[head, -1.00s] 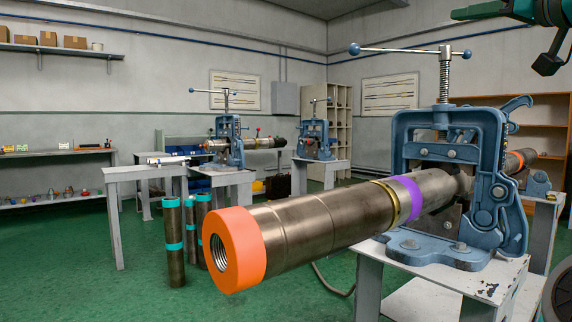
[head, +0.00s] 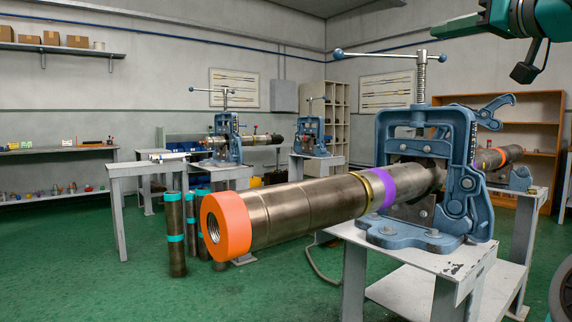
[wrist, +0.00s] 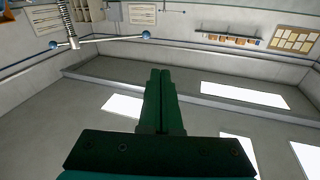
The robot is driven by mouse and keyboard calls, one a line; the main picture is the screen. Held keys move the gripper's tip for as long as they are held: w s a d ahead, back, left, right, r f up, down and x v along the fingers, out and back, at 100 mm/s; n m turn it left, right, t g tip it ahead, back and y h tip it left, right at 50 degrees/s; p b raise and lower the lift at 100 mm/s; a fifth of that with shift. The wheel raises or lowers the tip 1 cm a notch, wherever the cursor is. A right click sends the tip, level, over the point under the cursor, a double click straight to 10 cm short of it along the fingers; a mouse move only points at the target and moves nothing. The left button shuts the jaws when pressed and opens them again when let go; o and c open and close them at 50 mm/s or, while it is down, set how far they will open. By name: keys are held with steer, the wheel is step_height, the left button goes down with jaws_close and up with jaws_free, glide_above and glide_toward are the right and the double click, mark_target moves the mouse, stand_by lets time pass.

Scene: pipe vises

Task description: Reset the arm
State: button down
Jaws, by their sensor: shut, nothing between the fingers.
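My gripper (wrist: 160,73) shows in the wrist view with its two dark green fingers pressed together and nothing between them. Behind it are the walls and the lit ceiling, seen upside down. In the head view, part of my arm (head: 480,25) reaches in at the top right, above the blue vise (head: 465,180). The vise holds a long metal pipe (head: 300,203) with an orange threaded end (head: 226,227), a brass ring and a purple band. My arm is apart from both. The vise's screw handle (wrist: 68,42) shows in the wrist view.
The vise stands on a grey worktable (head: 415,255). More vises (head: 226,138) on tables stand further back. Several dark pipes with teal bands (head: 175,235) stand on the floor at left. An orange-brown shelf (head: 530,120) is behind at right. Green floor at front left is clear.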

steer(key=w+a+f+g+p, duration=0.1)
steer(key=w+a+f+g, duration=0.15)
steer(key=a+f, duration=0.4)
steer(key=w+a+f+g, duration=0.1)
steer(key=a+f+g, duration=0.2)
steer(key=a+f, duration=0.35)
steer(key=s+a+f+m+g+h+p, duration=0.1)
steer(key=s+a+f+g, duration=0.2)
steer(key=f, duration=0.7)
steer(key=s+a+f+g+h+p, duration=0.1)
steer(key=s+a+f+g, duration=0.15)
steer(key=f, duration=0.75)
steer(key=s+d+f+m+g+h, duration=0.1)
steer(key=s+d+f+g+h, duration=0.1)
steer(key=s+f, duration=1.3)
steer(key=s+d+f+m+g+h+p, duration=0.1)
steer(key=s+d+f+g+h, duration=0.2)
steer(key=s+f, duration=1.2)
steer(key=g, duration=0.3)
steer(key=shift+s+d+f, duration=0.2)
steer(key=shift+d, duration=0.2)
